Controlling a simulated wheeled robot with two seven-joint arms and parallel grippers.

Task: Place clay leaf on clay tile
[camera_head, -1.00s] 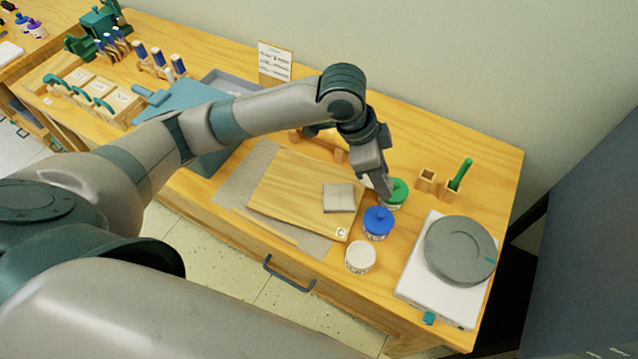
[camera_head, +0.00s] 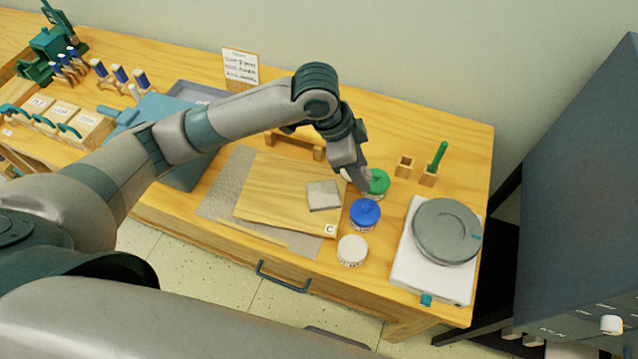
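A square grey clay tile (camera_head: 324,195) lies near the right end of a wooden board marked C (camera_head: 280,198). I cannot make out a clay leaf in this view. My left arm reaches over the table from the left. Its gripper (camera_head: 364,184) points down beside the green-lidded jar (camera_head: 377,183), to the upper right of the tile. The fingertips are small and partly hidden, so I cannot tell whether they are open or hold anything. My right gripper is out of view.
A blue-lidded jar (camera_head: 365,213) and a white jar (camera_head: 352,250) stand right of the board. A grey turntable (camera_head: 446,231) sits on a white base. Small wooden holders (camera_head: 404,167) stand behind. A sign (camera_head: 240,66) stands at the back.

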